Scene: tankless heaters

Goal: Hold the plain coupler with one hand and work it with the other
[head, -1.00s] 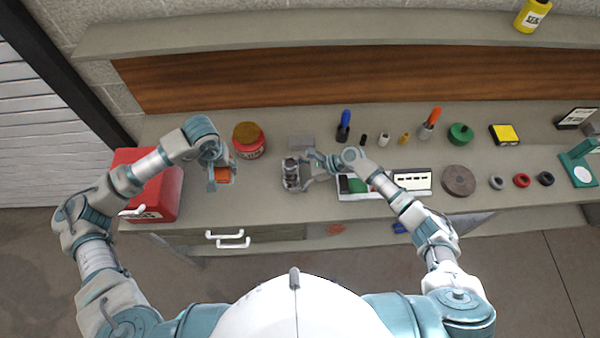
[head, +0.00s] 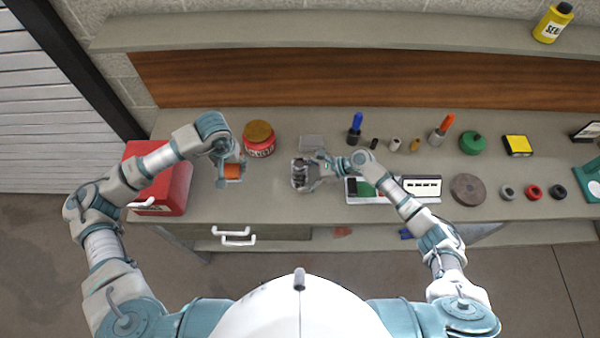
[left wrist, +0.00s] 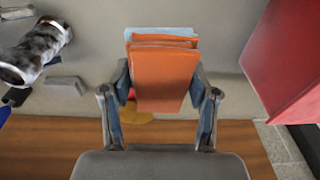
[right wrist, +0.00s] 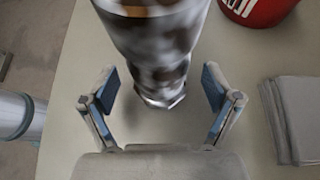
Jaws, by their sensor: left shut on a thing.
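My left gripper (head: 231,168) is shut on an orange, layered piece (left wrist: 165,75), held between its two fingers in the left wrist view. A mottled metal cylinder (head: 299,175), which may be the plain coupler, is on the bench right of it. It also shows at the left of the left wrist view (left wrist: 35,52). My right gripper (right wrist: 160,95) is open at this cylinder. In the right wrist view the cylinder's near end (right wrist: 160,80) lies between the open fingers, with gaps on both sides. Whether the cylinder is fixed to anything cannot be told.
A red box (head: 172,180) stands left and a red can (head: 259,140) behind my left gripper. A grey block (head: 312,142) lies behind the cylinder. Markers, rings and a stone disc (head: 467,188) line the right. Bare bench (head: 270,200) shows along the front.

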